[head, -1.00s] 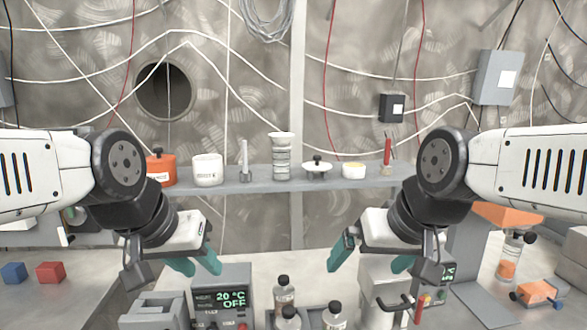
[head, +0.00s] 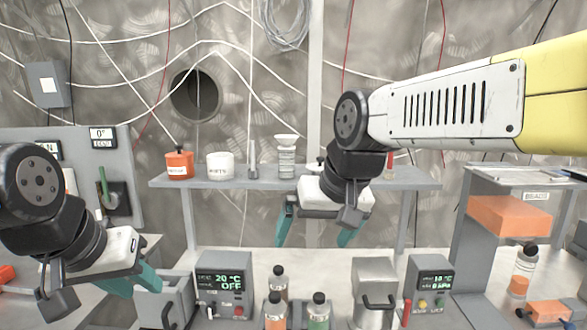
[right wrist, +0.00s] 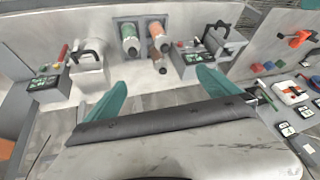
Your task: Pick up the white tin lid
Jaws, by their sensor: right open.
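The white tin lid (head: 312,165), a shallow white disc with a dark knob, lies on the grey wall shelf (head: 420,178). In the head view my right wrist hides most of it. An open white tin (head: 220,166) stands further left on the shelf. My right gripper (head: 313,240) is open and empty, its teal fingers pointing down in front of and below the shelf. In the right wrist view its fingers (right wrist: 160,92) are wide apart, and the lid is not seen there. My left gripper (head: 137,284) is low at the left, its fingers apart and empty.
On the shelf stand an orange tin (head: 179,164), a thin upright tool (head: 253,160) and a stacked jar (head: 286,158) close left of the lid. Bottles (head: 279,283) and display boxes (head: 224,284) stand on the bench below.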

